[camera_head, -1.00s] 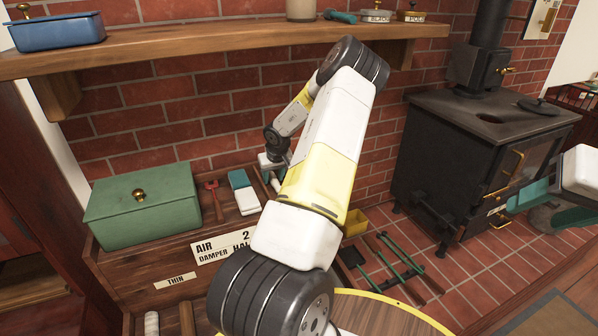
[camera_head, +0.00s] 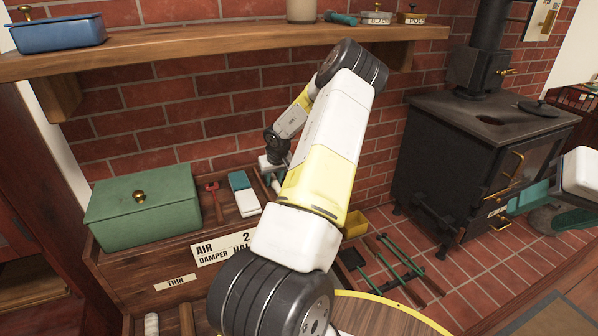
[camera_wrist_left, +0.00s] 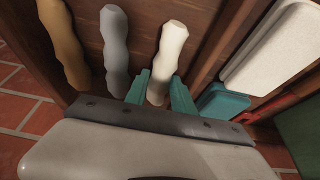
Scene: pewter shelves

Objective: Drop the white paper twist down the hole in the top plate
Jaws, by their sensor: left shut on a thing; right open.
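The white paper twist (camera_wrist_left: 172,50) stands in a wooden tray in the left wrist view. The teal fingers of my left gripper (camera_wrist_left: 162,92) are shut on its lower end. In the head view my left gripper (camera_head: 272,178) is low behind my own arm, which mostly hides the twist. The black stove's top plate (camera_head: 455,108) has a dark round hole (camera_head: 490,120), uncovered. My right gripper (camera_head: 548,205) is at the right edge, its teal fingers apart and empty, in front of the stove.
A grey twist (camera_wrist_left: 115,45) and a tan twist (camera_wrist_left: 65,40) stand beside the white one. A teal-and-white block (camera_head: 244,193) and a green box (camera_head: 143,208) are nearby. A wooden shelf (camera_head: 200,47) runs above.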

